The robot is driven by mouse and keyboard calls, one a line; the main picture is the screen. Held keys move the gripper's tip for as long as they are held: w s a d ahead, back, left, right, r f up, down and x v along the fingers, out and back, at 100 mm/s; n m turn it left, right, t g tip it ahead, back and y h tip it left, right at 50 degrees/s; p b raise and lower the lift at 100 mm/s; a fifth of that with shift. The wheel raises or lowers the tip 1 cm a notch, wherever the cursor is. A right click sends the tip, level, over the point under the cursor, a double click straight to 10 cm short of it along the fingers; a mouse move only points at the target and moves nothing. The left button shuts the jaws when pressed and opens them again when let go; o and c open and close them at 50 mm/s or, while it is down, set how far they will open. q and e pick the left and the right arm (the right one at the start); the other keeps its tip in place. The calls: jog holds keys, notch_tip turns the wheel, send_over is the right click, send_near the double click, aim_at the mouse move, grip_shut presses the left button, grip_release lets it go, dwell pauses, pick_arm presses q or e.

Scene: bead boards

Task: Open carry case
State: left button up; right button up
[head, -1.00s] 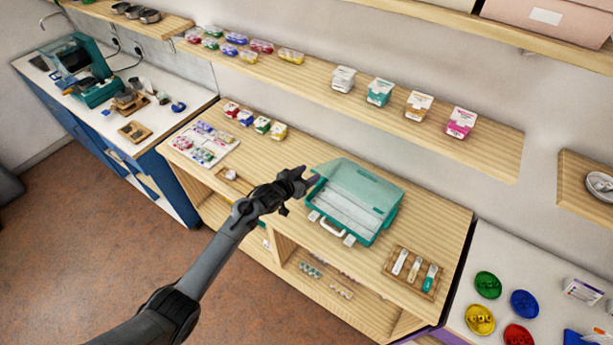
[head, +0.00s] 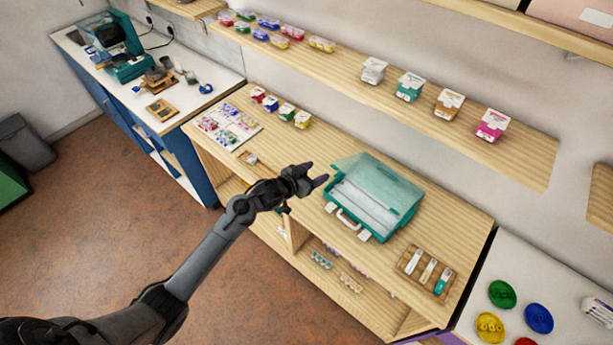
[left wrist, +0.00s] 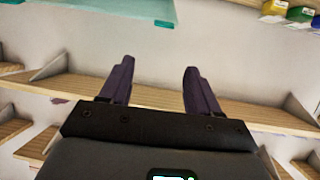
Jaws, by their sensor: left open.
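The carry case (head: 398,224) is a teal box with a translucent lid (head: 381,183), a pale inside and a white handle (head: 349,220) at its front. It stands on the wooden bench with the lid raised and tilted back. My left gripper (head: 317,176) is open and empty, just left of the case and apart from it. In the left wrist view its two dark fingers (left wrist: 154,82) are spread with nothing between them, and a teal translucent edge (left wrist: 100,10) shows at the top. My right gripper is not in view.
A tray with tools (head: 425,269) lies right of the case on the bench (head: 460,225). A bead board (head: 228,127) and small coloured boxes (head: 287,112) are at the bench's left. A wall shelf (head: 350,70) with boxes runs above. Coloured discs (head: 502,293) lie at lower right.

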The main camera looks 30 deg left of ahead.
pick_arm(q)
jog(key=shift+v, duration=1.85)
